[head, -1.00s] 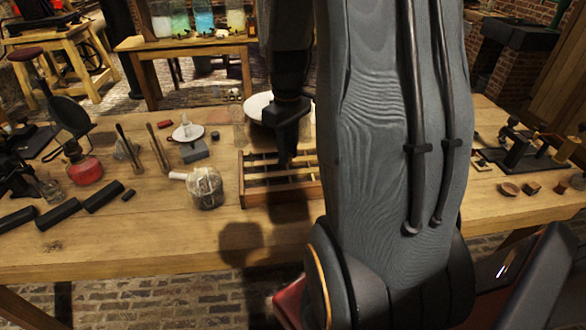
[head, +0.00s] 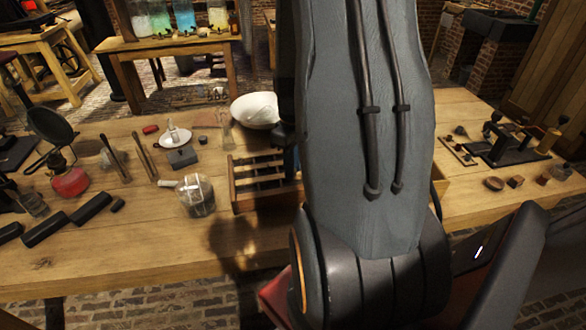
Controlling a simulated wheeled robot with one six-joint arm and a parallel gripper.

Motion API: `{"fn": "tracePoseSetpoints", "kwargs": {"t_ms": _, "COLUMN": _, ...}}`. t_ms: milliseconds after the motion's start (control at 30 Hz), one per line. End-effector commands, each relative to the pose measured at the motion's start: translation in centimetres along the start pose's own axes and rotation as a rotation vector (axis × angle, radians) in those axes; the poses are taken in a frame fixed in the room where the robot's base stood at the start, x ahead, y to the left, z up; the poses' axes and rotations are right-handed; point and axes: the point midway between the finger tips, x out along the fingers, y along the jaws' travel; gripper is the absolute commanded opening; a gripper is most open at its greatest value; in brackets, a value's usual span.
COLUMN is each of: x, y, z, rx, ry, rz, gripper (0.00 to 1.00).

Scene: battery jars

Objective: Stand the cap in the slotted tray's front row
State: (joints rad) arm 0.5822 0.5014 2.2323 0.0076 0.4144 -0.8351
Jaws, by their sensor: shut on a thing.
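The slotted tray (head: 233,187) is a wooden rack with dark cross bars on the bench. My arm covers its right part. My gripper (head: 289,150) shows only as a dark sliver at the left edge of my arm, over the tray's back right part. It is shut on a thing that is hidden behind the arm. I cannot make out the cap, or whether what is held touches the tray. The visible left slots look empty.
A glass jar (head: 197,196) stands just left of the tray. A white bowl (head: 256,109) and a clear glass (head: 225,130) stand behind it. A red-bottomed flask (head: 70,182) and black bars (head: 45,227) are at the left. Bare bench lies in front.

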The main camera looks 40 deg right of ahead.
Motion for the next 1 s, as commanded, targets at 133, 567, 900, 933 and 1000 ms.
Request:
{"fn": "tracePoseSetpoints", "kwargs": {"t_ms": 133, "x": 1.3, "y": -0.1, "z": 0.0, "rx": -0.001, "ry": -0.001, "rz": -0.001, "gripper": 0.0}}
{"fn": "tracePoseSetpoints", "kwargs": {"t_ms": 567, "x": 1.9, "y": -0.1, "z": -0.1, "rx": -0.002, "ry": 0.0, "rz": 0.001, "gripper": 0.0}}
{"fn": "tracePoseSetpoints", "kwargs": {"t_ms": 900, "x": 2.8, "y": -0.1, "z": -0.1, "rx": -0.002, "ry": 0.0, "rz": 0.0, "gripper": 0.0}}
{"fn": "tracePoseSetpoints", "kwargs": {"t_ms": 933, "x": 2.8, "y": -0.1, "z": -0.1, "rx": -0.002, "ry": 0.0, "rz": 0.0, "gripper": 0.0}}
{"fn": "tracePoseSetpoints", "kwargs": {"t_ms": 1000, "x": 2.8, "y": -0.1, "z": -0.1, "rx": -0.002, "ry": 0.0, "rz": 0.0, "gripper": 0.21}}
